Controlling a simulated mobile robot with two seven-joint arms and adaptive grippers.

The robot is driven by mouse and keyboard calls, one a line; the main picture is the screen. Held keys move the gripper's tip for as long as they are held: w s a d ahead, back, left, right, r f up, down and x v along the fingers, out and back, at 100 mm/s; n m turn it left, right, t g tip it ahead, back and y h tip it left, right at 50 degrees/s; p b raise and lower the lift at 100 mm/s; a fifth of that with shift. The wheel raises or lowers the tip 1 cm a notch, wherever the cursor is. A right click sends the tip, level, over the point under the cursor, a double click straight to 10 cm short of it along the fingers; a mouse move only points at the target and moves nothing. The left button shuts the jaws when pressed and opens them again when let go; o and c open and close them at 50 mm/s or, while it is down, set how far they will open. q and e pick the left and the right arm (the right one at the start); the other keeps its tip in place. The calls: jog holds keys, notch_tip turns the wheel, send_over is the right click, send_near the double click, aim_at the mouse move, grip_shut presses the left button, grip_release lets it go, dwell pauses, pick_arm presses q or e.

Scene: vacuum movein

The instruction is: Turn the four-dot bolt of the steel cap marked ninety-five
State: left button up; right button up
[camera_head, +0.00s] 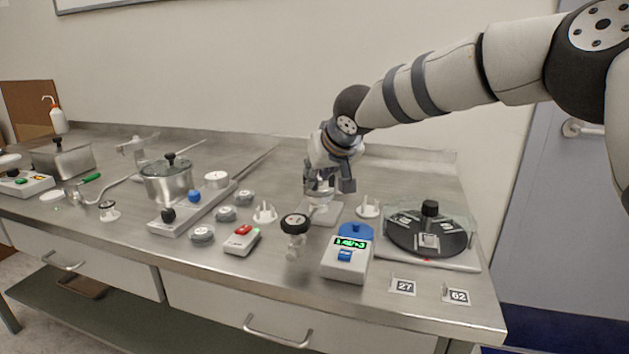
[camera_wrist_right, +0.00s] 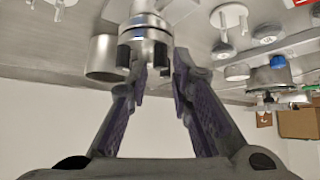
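My right gripper (camera_head: 329,184) points down at a small steel fitting on a square plate (camera_head: 332,216) near the table's middle right. In the right wrist view, the gripper (camera_wrist_right: 160,72) has its fingers apart, with nothing visibly clamped between them. A round steel cap (camera_wrist_right: 147,30) with dark bolts on its rim is just beyond the fingertips. One dark bolt (camera_wrist_right: 161,55) shows between the tips; I cannot tell whether a finger touches it. Dot marks and a ninety-five mark are not readable. My left gripper is not in view.
A display box (camera_head: 347,262) and a valve with a black handwheel (camera_head: 295,225) stand in front. A dark turntable (camera_head: 430,238) is at right, near tags 27 (camera_head: 403,287) and 62 (camera_head: 456,295). A steel pot (camera_head: 168,181) stands left. Free table lies behind the gripper.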

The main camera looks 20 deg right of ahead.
jog(key=shift+x, duration=1.15)
jog(key=shift+r, duration=0.1)
grip_shut()
